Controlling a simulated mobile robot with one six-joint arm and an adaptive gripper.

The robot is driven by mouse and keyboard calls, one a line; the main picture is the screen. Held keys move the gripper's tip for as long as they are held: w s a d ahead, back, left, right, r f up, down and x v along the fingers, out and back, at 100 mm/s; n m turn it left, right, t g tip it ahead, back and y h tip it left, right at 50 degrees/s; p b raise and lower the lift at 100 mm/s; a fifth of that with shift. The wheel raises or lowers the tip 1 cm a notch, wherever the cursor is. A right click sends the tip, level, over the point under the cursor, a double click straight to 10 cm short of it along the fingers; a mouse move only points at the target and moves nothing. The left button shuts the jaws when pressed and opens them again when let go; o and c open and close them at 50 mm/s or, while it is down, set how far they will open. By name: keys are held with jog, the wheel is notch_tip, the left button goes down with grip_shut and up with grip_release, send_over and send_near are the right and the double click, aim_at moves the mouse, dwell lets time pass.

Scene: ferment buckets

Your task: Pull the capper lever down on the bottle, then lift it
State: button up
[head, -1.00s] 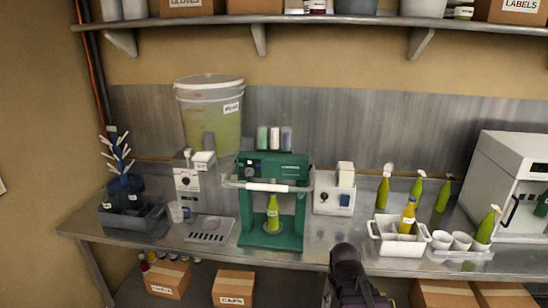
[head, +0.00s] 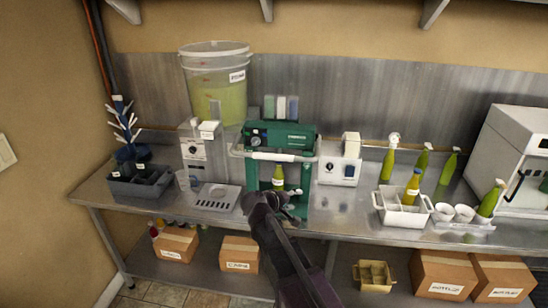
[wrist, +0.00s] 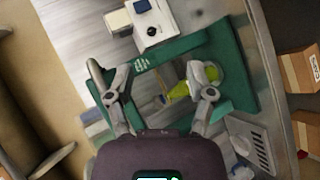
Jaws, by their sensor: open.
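The green bench capper (head: 284,131) stands on the steel bench, with its white lever bar (head: 275,156) across the front near the top. A yellow-green bottle (head: 278,178) stands upright inside the capper's frame; my gripper hides its lower part in the head view. My gripper (head: 272,197) is open and empty, in front of the capper and lower than the lever bar in the picture. In the wrist view the spread fingers (wrist: 145,68) have the green frame and the bottle (wrist: 180,91) beyond them. I cannot make out the lever clearly there.
A drip tray (head: 217,196) and dispenser (head: 193,154) are left of the capper. A white box device (head: 340,168) is close on its right. A shelf with cartons (head: 446,276) runs below.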

aim_at(272, 158)
jog(key=w+a+r+n+t, duration=0.1)
jog(key=a+r+n+t, duration=0.1)
jog(key=a, duration=0.5)
jog(key=w+a+r+n+t, duration=0.2)
jog(key=a+r+n+t, duration=0.1)
jog(key=a, duration=0.4)
notch_tip(272, 158, up, 3)
jog(key=shift+f+t, duration=0.2)
jog(key=shift+t, duration=0.4)
jog(key=shift+w, duration=0.15)
jog(key=x, duration=1.3)
jog(key=shift+w+f+b, duration=0.2)
jog(key=shift+w+b, duration=0.1)
jog(key=shift+w, duration=0.05)
grip_shut()
